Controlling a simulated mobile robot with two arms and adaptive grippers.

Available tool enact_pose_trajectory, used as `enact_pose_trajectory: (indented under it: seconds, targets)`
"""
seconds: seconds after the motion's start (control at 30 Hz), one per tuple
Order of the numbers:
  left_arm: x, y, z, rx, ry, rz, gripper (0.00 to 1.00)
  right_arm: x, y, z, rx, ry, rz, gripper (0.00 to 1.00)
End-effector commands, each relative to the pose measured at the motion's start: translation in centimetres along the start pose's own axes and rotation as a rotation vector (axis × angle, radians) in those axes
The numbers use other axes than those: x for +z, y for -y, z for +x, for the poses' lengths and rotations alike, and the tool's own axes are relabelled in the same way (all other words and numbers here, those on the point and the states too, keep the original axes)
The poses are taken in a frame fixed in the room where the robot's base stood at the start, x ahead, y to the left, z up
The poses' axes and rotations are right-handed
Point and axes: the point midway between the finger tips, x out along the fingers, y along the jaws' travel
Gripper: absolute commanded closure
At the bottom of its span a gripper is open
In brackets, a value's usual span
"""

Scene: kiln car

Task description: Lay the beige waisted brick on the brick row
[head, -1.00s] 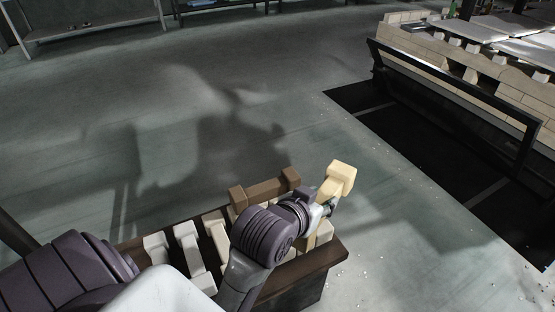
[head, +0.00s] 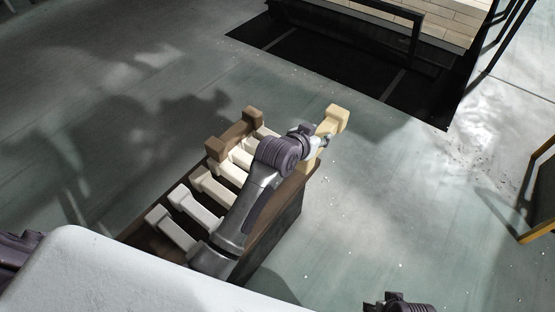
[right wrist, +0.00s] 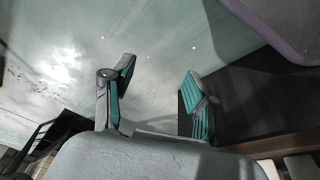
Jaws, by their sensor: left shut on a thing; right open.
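The beige waisted brick (head: 333,122) is in my left gripper (head: 323,141), which is shut on it. The brick's blocky end stands up above the far right corner of a dark brown box (head: 262,240); the gripper hides part of its waist. I cannot tell whether it touches the box. My right gripper (right wrist: 160,78) is open and empty in the right wrist view, with floor behind its fingers. Stacked beige bricks (head: 440,22) show beyond the dark pit at the top; I cannot make out a particular brick row there.
Several pale waisted bricks (head: 195,209) lie side by side in the box, with a dark brown waisted brick (head: 234,135) at its far side. A black frame (head: 416,30) and pit (head: 345,62) lie beyond. A yellow frame (head: 540,190) stands right. Floor between is clear.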

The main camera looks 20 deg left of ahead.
Motion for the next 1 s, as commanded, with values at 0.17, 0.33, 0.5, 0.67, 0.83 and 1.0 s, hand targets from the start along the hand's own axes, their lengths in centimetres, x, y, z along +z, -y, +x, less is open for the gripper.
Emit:
enact_pose_trajectory:
  seconds: [0.17, 0.33, 0.5, 0.67, 0.83, 1.0]
  targets:
    - [1.5, 1.6, 0.4, 0.002, -0.001, 0.005, 1.0, -0.2, 0.0, -0.7, 0.001, -0.003, 0.001, 0.42]
    - [4.5, 4.8, -0.2, 0.001, -0.001, 0.005, 1.0, -1.0, -0.2, -3.3, 0.004, -0.021, 0.003, 0.42]
    - [7.2, 7.8, -0.8, 0.001, -0.001, 0.006, 1.0, -1.3, -0.3, -6.5, 0.007, -0.035, 0.005, 0.42]
    - [8.6, 9.4, -1.2, 0.004, -0.003, 0.004, 1.0, -1.4, -0.4, -8.8, 0.009, -0.046, 0.007, 0.42]
    - [9.2, 9.9, -1.2, 0.005, -0.003, 0.004, 1.0, -1.4, -0.4, -9.7, 0.009, -0.049, 0.007, 0.42]
    - [11.2, 9.9, -0.2, 0.005, -0.001, 0.001, 1.0, -1.1, -0.5, -11.2, 0.011, -0.059, 0.008, 0.42]
